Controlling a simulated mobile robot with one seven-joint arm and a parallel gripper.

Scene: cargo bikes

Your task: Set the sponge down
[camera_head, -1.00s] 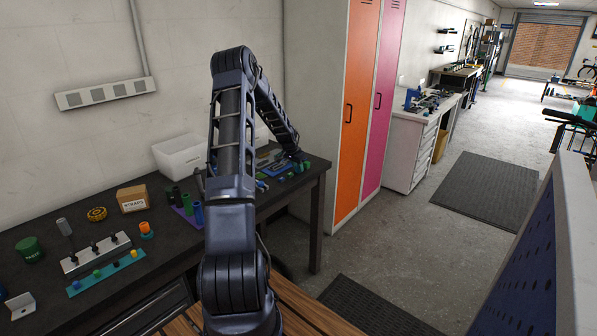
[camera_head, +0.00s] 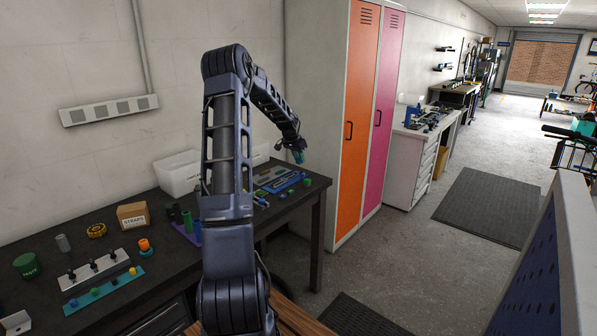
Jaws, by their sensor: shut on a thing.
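My gripper (camera_head: 293,147) is above the right end of the dark workbench (camera_head: 283,210), with clear air below it. It is shut on a small teal-blue piece, the sponge (camera_head: 299,157), which shows just under the fingers. The sponge is small in this view, and its exact shape and the grip on it are hard to make out. Below and to the left, a blue tray (camera_head: 287,183) with tools lies on the bench.
Small green pieces (camera_head: 307,182) lie near the bench's right edge. A white bin (camera_head: 178,174), a STRAPS box (camera_head: 133,216) and a peg block (camera_head: 94,266) stand further left. An orange locker (camera_head: 357,120) rises right of the bench.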

